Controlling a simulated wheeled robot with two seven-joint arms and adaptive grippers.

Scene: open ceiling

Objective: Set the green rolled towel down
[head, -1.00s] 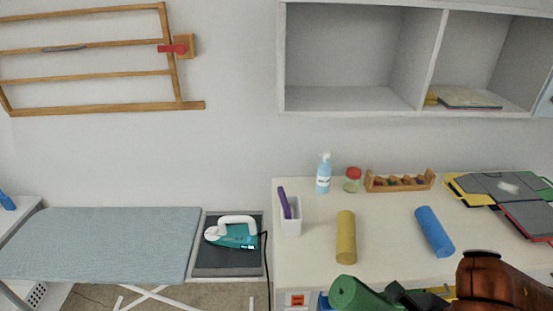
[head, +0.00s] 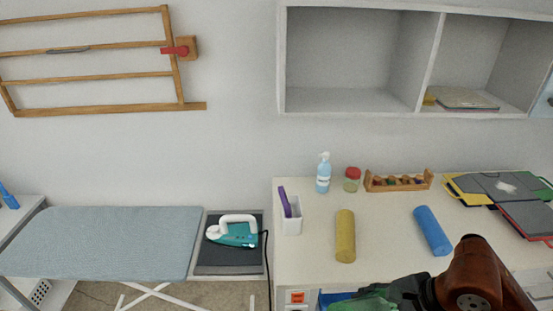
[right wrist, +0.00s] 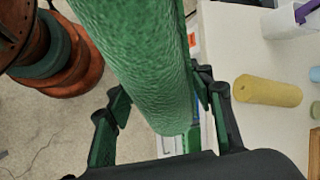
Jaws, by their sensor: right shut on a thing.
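The green rolled towel (head: 366,301) is at the bottom edge of the head view, partly cut off. It fills the upper middle of the right wrist view (right wrist: 135,60). My right gripper (right wrist: 160,115) is shut on it, with a finger on each side. In the head view the right arm comes in from the lower right and the towel is in front of the counter's near edge, off the counter top. My left gripper is not in view.
The white counter (head: 385,225) holds a yellow roll (head: 345,236), a blue roll (head: 432,231), a white bin (head: 291,222), a blue bottle (head: 323,174), a red-lidded jar (head: 352,179) and a wooden rack (head: 398,181). Clear surface lies between the two rolls.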

